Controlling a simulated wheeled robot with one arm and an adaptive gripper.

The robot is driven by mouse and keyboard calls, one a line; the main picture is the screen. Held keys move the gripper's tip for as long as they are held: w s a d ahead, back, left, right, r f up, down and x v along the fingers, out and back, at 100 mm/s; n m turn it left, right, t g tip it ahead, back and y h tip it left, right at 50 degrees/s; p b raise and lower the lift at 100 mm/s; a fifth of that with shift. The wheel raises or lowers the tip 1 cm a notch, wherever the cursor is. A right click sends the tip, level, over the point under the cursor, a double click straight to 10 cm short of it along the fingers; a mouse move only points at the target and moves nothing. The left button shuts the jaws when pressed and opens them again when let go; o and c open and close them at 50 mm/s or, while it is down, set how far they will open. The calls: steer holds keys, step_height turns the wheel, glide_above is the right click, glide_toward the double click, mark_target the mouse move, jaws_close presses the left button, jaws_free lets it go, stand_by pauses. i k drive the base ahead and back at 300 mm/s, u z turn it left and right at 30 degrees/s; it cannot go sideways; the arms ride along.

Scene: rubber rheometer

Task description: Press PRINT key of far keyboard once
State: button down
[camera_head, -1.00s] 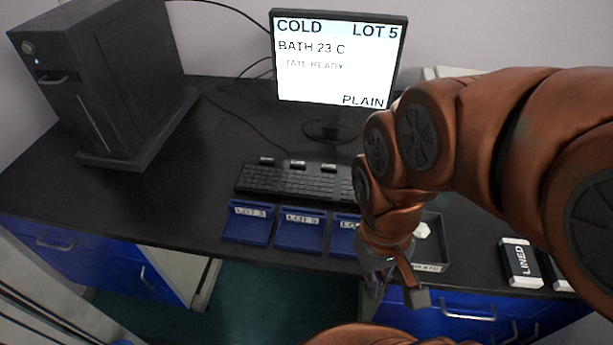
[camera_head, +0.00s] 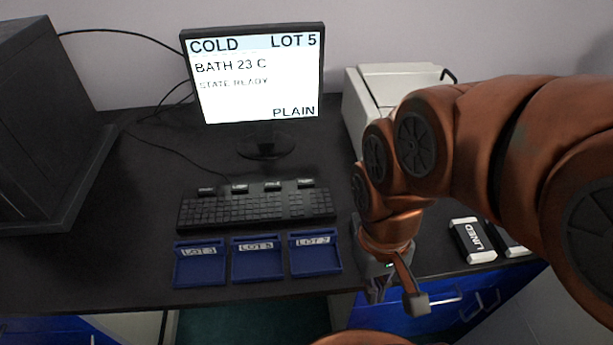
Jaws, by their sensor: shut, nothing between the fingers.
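A black keyboard (camera_head: 257,208) lies on the dark bench below the monitor. Several raised labelled keys stand along its back edge, such as one at the right end (camera_head: 306,183) and one at the left end (camera_head: 207,190). Their labels are too small to read, so I cannot tell which is PRINT. My gripper (camera_head: 376,294) is shut and empty, pointing down by the bench's front edge, to the right of and nearer than the keyboard. It touches no key. My arm hides part of the bench right of the keyboard.
A monitor (camera_head: 257,80) shows COLD, LOT 5, BATH 23 C, STATE READY, PLAIN. Three blue lot trays (camera_head: 258,272) lie in front of the keyboard. A white machine (camera_head: 372,92) stands behind my arm, a LINED block (camera_head: 472,241) lies right, a black computer tower (camera_head: 45,130) left.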

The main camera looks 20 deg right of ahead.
mark_target(308, 181)
steer(key=u, duration=0.05)
steer(key=k, duration=0.5)
steer(key=u, duration=1.2)
steer(key=i, duration=0.55)
steer(key=z, duration=0.3)
